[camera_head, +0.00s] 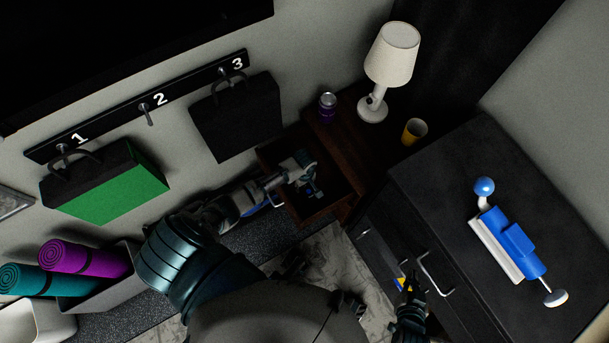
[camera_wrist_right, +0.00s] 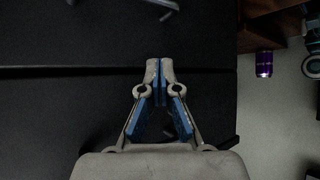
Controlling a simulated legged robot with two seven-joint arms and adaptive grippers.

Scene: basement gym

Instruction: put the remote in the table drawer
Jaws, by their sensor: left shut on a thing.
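The wooden table (camera_head: 345,140) stands at the back with its drawer (camera_head: 325,212) pulled out. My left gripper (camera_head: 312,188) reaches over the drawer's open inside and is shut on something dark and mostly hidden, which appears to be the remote. I cannot make out its outline or whether it touches the drawer floor. My right gripper (camera_wrist_right: 158,65) is shut and empty in the right wrist view, in front of black cabinet surfaces. The right arm shows dark at the bottom of the head view, beside the cabinet.
A lamp (camera_head: 392,60), a purple can (camera_head: 327,107) and a yellow cup (camera_head: 414,131) stand on the table. A black cabinet (camera_head: 430,180) on the right bears a blue and white device (camera_head: 510,245). Bags hang on wall hooks; rolled mats (camera_head: 85,257) lie at left.

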